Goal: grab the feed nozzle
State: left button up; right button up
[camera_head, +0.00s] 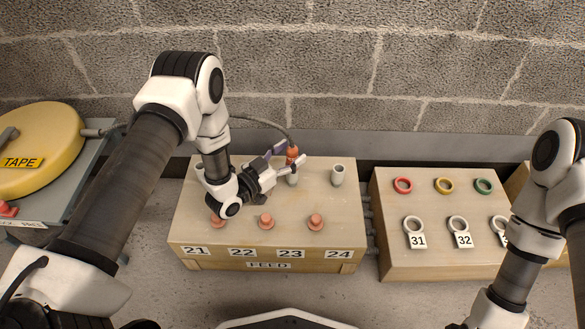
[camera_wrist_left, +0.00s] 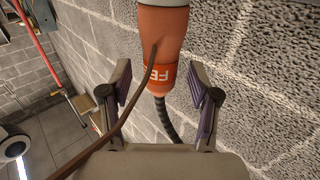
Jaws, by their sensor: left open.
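The feed nozzle (camera_head: 292,152) is orange with a dark hose running from its top, and it stands upright in a light grey holder (camera_head: 293,179) at the back of the FEED box. In the left wrist view the nozzle (camera_wrist_left: 162,38) fills the upper middle, with part of a lettered orange label showing. My left gripper (camera_head: 291,157) is open, with its fingers on either side of the nozzle. The gripper also shows in the wrist view (camera_wrist_left: 160,72), with gaps between both finger pads and the nozzle. My right gripper is out of view.
The FEED box (camera_head: 330,236) has several orange pegs (camera_head: 266,221) along its front and an empty-looking grey holder (camera_head: 337,175) to the right. A second box (camera_head: 420,263) with coloured rings stands right. A yellow TAPE reel (camera_head: 45,135) is left. A block wall stands behind.

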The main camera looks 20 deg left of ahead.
pick_arm(q)
jog(key=shift+w+d+f, duration=0.1)
jog(key=shift+w+d, duration=0.2)
jog(key=shift+w, duration=0.2)
grip_shut()
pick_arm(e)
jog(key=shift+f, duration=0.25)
pick_arm(q)
jog(key=shift+r, duration=0.2)
